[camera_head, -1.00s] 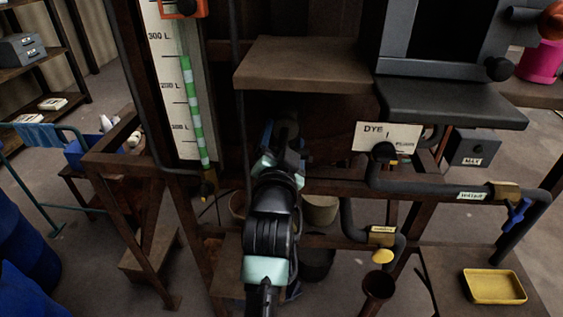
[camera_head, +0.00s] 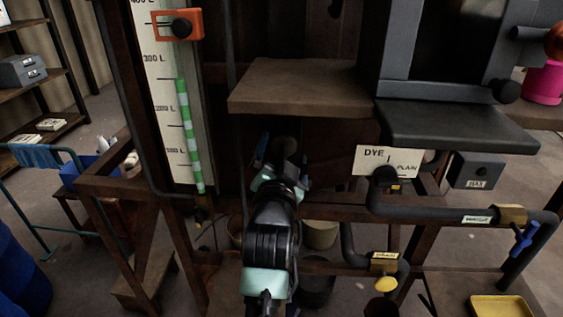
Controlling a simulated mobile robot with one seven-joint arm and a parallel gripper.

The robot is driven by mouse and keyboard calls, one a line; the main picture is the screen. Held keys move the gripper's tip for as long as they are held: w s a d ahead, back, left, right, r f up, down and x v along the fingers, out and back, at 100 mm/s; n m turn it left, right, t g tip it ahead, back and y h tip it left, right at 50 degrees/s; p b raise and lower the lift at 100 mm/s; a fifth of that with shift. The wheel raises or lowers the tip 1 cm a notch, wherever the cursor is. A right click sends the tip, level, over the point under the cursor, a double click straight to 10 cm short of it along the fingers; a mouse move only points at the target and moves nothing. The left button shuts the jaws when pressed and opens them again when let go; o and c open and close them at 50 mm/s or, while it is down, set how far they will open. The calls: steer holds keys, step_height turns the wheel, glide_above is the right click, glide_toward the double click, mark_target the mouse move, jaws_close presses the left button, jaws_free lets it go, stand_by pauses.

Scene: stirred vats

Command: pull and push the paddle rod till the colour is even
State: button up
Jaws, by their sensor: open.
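My arm reaches up from the bottom middle to my gripper (camera_head: 282,158), which is in shadow below the brown wooden shelf. Its jaws are open and seen mostly from behind, with bluish parts at either side. A dim rounded shape shows beyond them; I cannot tell whether it is the paddle rod or whether the jaws touch it. I cannot make out the paddle rod for certain. The liquid and its colour are not seen directly. A level gauge (camera_head: 166,100) at the left has a green and white banded column (camera_head: 187,125).
The wooden shelf (camera_head: 300,85) overhangs my gripper. A dark metal ledge (camera_head: 455,127), a DYE sign (camera_head: 386,161) and dark pipes (camera_head: 430,212) with a blue-handled valve (camera_head: 524,238) stand to the right. A yellow tray (camera_head: 500,307) is low right. A wooden frame (camera_head: 130,190) stands left.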

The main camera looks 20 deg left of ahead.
steer(key=b+v, duration=0.4)
steer(key=v, duration=0.8)
steer(key=shift+s, duration=0.35)
